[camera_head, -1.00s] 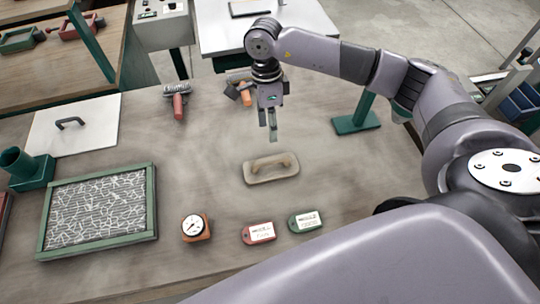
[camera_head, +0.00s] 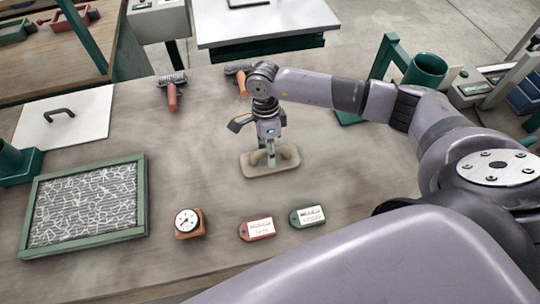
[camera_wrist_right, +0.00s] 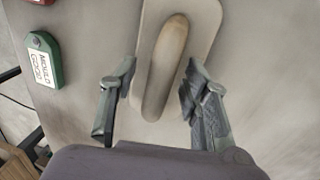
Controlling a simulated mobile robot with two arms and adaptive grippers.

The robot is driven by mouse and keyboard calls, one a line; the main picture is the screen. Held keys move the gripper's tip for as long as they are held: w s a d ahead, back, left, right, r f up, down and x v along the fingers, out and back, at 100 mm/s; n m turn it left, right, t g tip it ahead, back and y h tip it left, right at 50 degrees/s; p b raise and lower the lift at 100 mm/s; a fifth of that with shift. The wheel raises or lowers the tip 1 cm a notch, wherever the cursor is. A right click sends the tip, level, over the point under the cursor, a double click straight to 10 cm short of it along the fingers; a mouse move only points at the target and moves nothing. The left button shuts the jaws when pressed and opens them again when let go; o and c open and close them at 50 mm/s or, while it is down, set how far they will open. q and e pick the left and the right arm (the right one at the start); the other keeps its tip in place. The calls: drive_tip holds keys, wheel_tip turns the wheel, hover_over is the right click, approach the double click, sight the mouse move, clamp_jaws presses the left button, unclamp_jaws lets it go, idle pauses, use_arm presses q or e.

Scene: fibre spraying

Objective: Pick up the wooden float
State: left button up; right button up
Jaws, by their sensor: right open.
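The wooden float (camera_head: 286,165) is a tan slab with a rounded bar handle, lying flat on the table under my right gripper (camera_head: 270,158). In the right wrist view the float (camera_wrist_right: 205,22) runs from the top edge down between the fingers, with its long wooden handle (camera_wrist_right: 165,65) facing up. My right gripper (camera_wrist_right: 150,105) is open, one finger on each side of the handle's near end. I cannot tell whether the fingers touch the float. My left gripper does not show.
On the table (camera_head: 190,130) are a green-framed fibre panel (camera_head: 85,205), an orange dial gauge (camera_head: 188,222), a red tag (camera_head: 257,229) and a green tag (camera_head: 308,216). A roller (camera_head: 172,90) lies further back. A white board with a handle (camera_head: 62,125) is at left.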

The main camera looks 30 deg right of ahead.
drive_tip(key=shift+f, duration=0.15)
drive_tip(key=shift+c, duration=0.2)
clamp_jaws()
idle(0.4)
